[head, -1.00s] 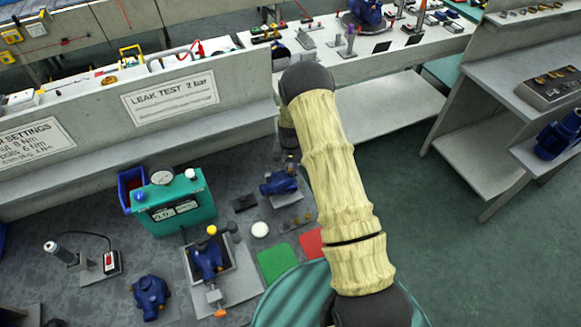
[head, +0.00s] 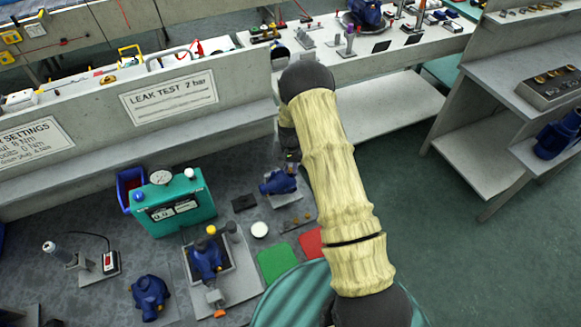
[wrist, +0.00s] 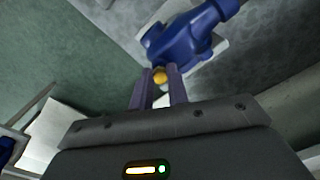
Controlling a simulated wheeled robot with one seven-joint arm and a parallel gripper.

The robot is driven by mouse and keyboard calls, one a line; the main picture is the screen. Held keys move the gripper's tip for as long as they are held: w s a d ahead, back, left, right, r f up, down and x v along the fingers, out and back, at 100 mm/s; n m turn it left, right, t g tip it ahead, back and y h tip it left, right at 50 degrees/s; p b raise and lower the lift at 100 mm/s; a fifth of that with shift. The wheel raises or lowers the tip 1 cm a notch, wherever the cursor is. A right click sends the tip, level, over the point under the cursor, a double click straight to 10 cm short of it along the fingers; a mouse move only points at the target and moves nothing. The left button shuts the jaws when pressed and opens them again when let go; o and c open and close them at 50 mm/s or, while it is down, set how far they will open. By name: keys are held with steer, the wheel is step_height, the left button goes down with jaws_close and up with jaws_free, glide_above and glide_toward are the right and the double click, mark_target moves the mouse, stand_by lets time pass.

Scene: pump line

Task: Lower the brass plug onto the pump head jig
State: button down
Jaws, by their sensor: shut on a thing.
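My gripper (wrist: 160,88) shows in the wrist view with its two purple-grey fingers shut on the small brass plug (wrist: 160,75). The rounded yellow end of the plug shows between the fingertips. A blue pump head (wrist: 185,40) lies just beyond the fingertips in the wrist view, on a pale plate (wrist: 222,47). I cannot tell whether the plug touches it. In the head view, a blue pump head (head: 278,182) sits on a grey jig plate (head: 287,201) below the end of my arm. My arm mostly hides the gripper there, and the plug cannot be made out.
A teal gauge box (head: 175,208) stands left on the bench. Another blue pump head (head: 206,258) sits in a fixture with an orange clamp, and a third (head: 150,293) is nearby. Green (head: 277,262) and red (head: 312,242) mats lie right. A low wall (head: 170,105) runs behind.

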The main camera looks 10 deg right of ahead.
steer(key=shift+f, duration=0.2)
stand_by(0.4)
steer(key=shift+c, duration=0.8)
jaws_free()
steer(key=shift+r+p, duration=2.25)
steer(key=shift+r, duration=2.25)
